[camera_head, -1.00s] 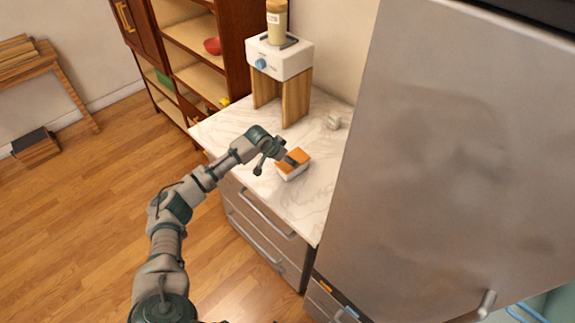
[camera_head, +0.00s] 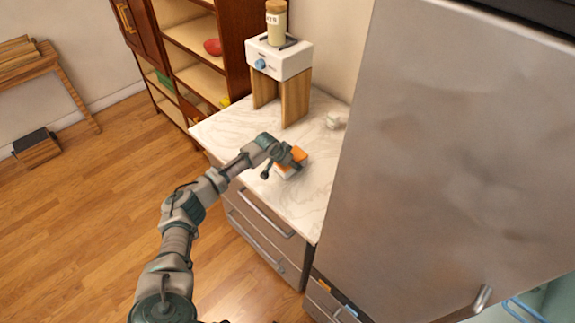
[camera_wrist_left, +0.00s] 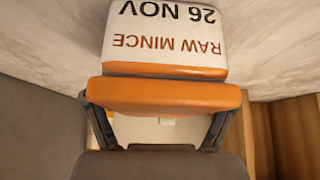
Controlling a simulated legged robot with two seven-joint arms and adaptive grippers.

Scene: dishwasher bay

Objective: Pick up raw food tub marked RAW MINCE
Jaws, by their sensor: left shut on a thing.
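The raw food tub (camera_head: 283,171) is a small white tub with an orange lid on the marble counter. In the left wrist view the tub (camera_wrist_left: 165,40) shows the words RAW MINCE and 26 NOV upside down on its white face, with an orange band (camera_wrist_left: 165,95) nearest me. My left gripper (camera_head: 292,158) is at the tub and partly covers it. In the left wrist view my left gripper (camera_wrist_left: 160,130) has a finger on each side of the orange part and is shut on the tub. My right gripper is not in view.
A white appliance (camera_head: 279,57) on wooden legs holds a jar (camera_head: 276,22) at the back of the counter (camera_head: 232,128). A tall metal door (camera_head: 450,150) stands close on the right.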

